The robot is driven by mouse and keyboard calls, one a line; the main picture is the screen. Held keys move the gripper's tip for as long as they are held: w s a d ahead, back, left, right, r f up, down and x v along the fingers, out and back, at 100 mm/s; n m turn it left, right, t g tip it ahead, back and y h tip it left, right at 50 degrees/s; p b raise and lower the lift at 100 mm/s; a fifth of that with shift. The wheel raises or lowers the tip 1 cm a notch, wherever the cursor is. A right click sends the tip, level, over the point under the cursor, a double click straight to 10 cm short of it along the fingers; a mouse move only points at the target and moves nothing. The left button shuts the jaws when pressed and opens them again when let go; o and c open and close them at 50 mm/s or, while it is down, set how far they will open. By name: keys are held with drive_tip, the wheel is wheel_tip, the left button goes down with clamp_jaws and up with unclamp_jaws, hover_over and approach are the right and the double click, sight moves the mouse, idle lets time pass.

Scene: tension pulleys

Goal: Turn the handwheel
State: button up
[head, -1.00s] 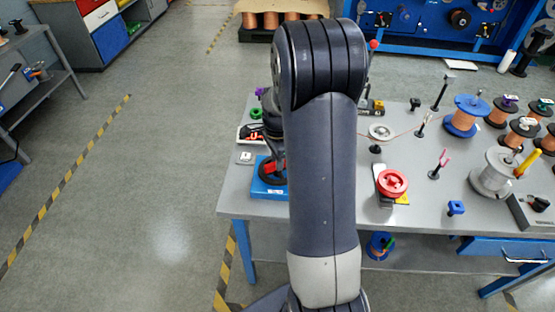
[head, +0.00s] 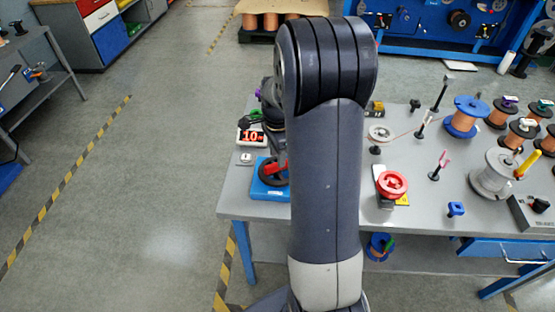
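A dark round wheel with a red part across it (head: 273,172), which looks like the handwheel, sits on a blue base (head: 259,188) at the left front of the grey workbench (head: 330,212). Its right side is hidden behind my arm. A small display with red characters (head: 251,137) lies just behind it. A red, round, wheel-like piece (head: 392,184) stands on a block to the right of my arm.
A flat white pulley (head: 381,133) with a copper wire, a blue spool (head: 466,117), a grey spool (head: 493,173) and thin posts stand on the bench's right. A small blue piece (head: 456,209) lies near the front edge. The floor left of the bench is clear.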

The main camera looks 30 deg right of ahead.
wheel_tip(320, 180, up, 8)
drive_tip(key=shift+f, duration=0.2)
